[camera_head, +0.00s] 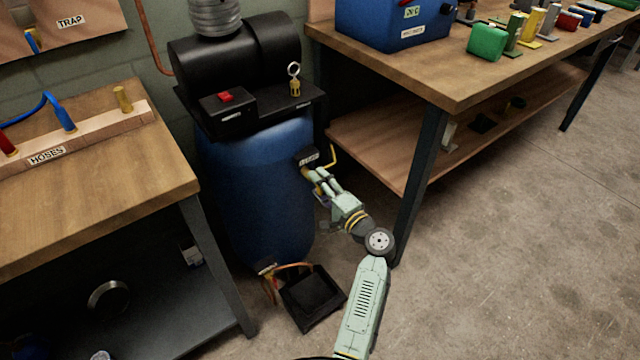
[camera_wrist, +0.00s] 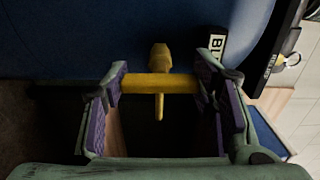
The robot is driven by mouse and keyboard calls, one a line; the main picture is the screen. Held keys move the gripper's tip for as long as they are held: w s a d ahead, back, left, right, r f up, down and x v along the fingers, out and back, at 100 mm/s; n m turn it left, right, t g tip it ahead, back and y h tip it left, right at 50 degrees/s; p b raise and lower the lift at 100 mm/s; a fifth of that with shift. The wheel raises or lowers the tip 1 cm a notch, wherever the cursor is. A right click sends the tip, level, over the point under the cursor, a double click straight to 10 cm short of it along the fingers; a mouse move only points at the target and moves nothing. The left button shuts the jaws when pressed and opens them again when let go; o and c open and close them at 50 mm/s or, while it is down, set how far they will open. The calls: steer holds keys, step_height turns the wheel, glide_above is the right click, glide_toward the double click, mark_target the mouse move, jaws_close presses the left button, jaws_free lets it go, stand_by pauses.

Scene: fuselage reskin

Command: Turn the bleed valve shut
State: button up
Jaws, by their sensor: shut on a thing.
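The bleed valve has a yellow crossbar handle (camera_wrist: 147,84) with a rounded yellow end (camera_wrist: 159,55) behind it and a short stem below, set against the blue tank (camera_wrist: 70,40). My gripper (camera_wrist: 166,86) is shut on the handle, with purple finger pads at both ends of the bar. In the head view, my gripper (camera_head: 312,177) reaches the right side of the blue tank (camera_head: 250,190), just under a small label (camera_head: 308,159). The handle is mostly hidden there by my fingers. Part of the label, reading "BL", shows in the wrist view (camera_wrist: 217,44).
A black tray (camera_head: 311,298) lies on the floor below. The workbench leg (camera_head: 418,180) stands close right of my arm. The hose bench (camera_head: 150,190) is left. Floor at right is clear.

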stand_by(0.4)
steer(key=o, duration=1.2)
steer(key=shift+c, duration=0.2)
steer(key=v, duration=1.2)
